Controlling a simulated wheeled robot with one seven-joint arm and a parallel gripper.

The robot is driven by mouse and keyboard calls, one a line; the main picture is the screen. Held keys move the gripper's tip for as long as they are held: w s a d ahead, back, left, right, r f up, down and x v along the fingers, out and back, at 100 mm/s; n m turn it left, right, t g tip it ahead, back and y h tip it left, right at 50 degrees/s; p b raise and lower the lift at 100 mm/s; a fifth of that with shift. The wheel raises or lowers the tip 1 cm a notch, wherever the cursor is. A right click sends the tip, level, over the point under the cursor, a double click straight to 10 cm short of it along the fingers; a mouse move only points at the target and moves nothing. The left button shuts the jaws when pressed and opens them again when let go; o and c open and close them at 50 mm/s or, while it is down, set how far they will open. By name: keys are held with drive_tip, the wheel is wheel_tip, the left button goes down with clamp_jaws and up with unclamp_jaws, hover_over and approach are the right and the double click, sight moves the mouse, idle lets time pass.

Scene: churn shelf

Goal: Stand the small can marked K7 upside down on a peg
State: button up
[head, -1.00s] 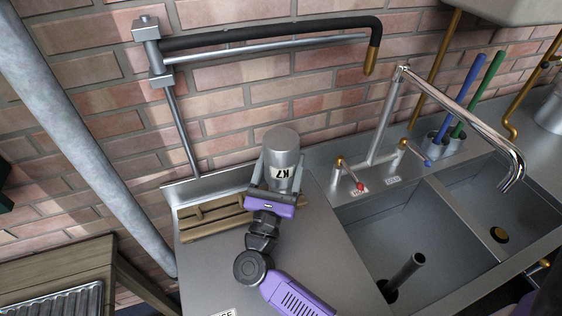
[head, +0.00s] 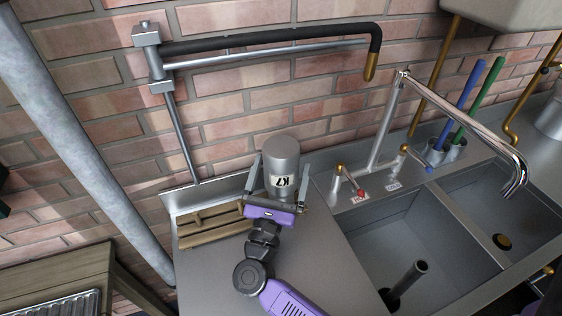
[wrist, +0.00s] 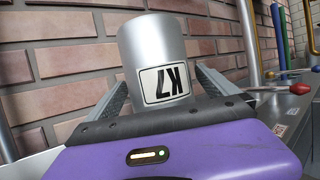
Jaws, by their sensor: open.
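The small grey can marked K7 (head: 282,160) is upright on its axis with its label inverted and a smooth, closed end on top. It also shows in the wrist view (wrist: 153,45), looking slightly tilted there. My gripper (head: 279,178) is open, with one finger on each side of the can and a visible gap on both sides in the head view. The can's lower end is hidden behind my purple gripper body, so I cannot see a peg or what supports it. A wooden rack (head: 212,222) lies on the metal counter just left of my gripper.
A brick wall (head: 250,95) rises behind, with a black-sleeved swing pipe (head: 270,38) above. To the right are a chrome tap (head: 388,115), its red and blue handles, and sink basins (head: 400,240). The counter (head: 330,265) in front is clear.

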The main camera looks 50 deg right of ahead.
wheel_tip(320, 180, up, 20)
idle(0.5)
drive_tip(key=s+a+r+n+t+h, duration=0.15)
drive_tip(key=a+r+n+t, duration=0.4)
drive_tip(key=n, duration=0.55)
drive_tip(key=s+a+f+n+t+y, duration=0.2)
drive_tip(key=a+f+n+t+y, duration=0.4)
drive_tip(key=n, duration=0.6)
drive_tip(key=s+a+f+n+t+y, duration=0.2)
drive_tip(key=a+f+n+t+y, duration=0.1)
drive_tip(key=n+y, duration=0.65)
drive_tip(key=s+a+f+n+g+y, duration=0.3)
drive_tip(key=s+f+n+g, duration=0.1)
drive_tip(key=s+f+n, duration=0.4)
drive_tip(key=s+a+f+n+g+y, duration=0.3)
drive_tip(key=s+f+n+g, duration=0.1)
drive_tip(key=s+f+n, duration=0.5)
drive_tip(key=s+f, duration=0.1)
drive_tip(key=s, duration=0.1)
drive_tip(key=shift+s+y, duration=0.35)
drive_tip(key=shift+y, duration=0.05)
